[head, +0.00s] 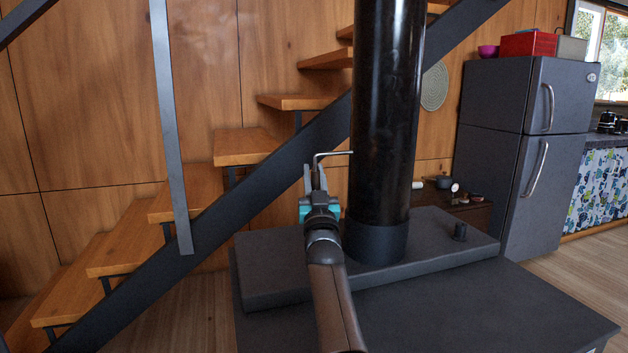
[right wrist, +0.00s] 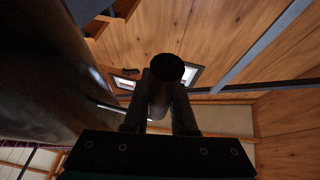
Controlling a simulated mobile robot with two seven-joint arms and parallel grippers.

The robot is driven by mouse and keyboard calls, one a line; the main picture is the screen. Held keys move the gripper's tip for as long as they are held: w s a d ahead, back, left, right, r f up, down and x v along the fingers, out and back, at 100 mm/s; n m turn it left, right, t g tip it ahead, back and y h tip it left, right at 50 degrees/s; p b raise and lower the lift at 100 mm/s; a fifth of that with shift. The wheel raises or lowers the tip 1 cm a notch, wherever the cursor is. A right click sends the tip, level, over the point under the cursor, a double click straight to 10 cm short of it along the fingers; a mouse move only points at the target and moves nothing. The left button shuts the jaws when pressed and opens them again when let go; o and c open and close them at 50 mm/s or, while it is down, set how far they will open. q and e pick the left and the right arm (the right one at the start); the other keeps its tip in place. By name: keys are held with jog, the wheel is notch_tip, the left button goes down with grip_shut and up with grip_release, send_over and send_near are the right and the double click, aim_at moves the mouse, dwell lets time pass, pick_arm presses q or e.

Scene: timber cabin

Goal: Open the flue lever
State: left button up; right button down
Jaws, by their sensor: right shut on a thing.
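The flue lever (head: 335,153) is a thin bent metal rod that comes out of the left side of the black stovepipe (head: 386,110) and turns down. My right gripper (head: 314,180) is upright just left of the pipe, shut on the lever's hanging end. In the right wrist view, the fingers (right wrist: 160,108) close on both sides of a dark round piece (right wrist: 167,70), the lever's grip end seen end-on. The pipe (right wrist: 40,75) is close on the left there. My left gripper is not in view.
The stove's flat dark top (head: 450,300) lies below, with a raised slab (head: 270,265) around the pipe's foot. Wooden stairs (head: 245,147) with a dark beam rise behind. A grey fridge (head: 525,150) stands at right.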

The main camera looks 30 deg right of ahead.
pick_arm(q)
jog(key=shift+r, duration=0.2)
pick_arm(e)
jog(key=shift+d, duration=0.15)
jog(key=c, duration=0.8)
grip_release()
jog(key=shift+o, duration=0.3)
jog(key=shift+s+a+f, duration=0.1)
jog(key=shift+a+f, duration=0.05)
jog(key=shift+a, duration=0.05)
pick_arm(q)
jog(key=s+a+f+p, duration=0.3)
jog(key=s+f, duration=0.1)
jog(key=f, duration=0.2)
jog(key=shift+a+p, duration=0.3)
jog(key=shift+p, duration=0.1)
pick_arm(e)
jog(key=v, duration=1.4)
jog(key=shift+s+f, duration=0.15)
jog(key=shift+s, duration=0.25)
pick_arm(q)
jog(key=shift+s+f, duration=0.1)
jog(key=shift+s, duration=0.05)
pick_arm(e)
jog(key=shift+a, duration=0.1)
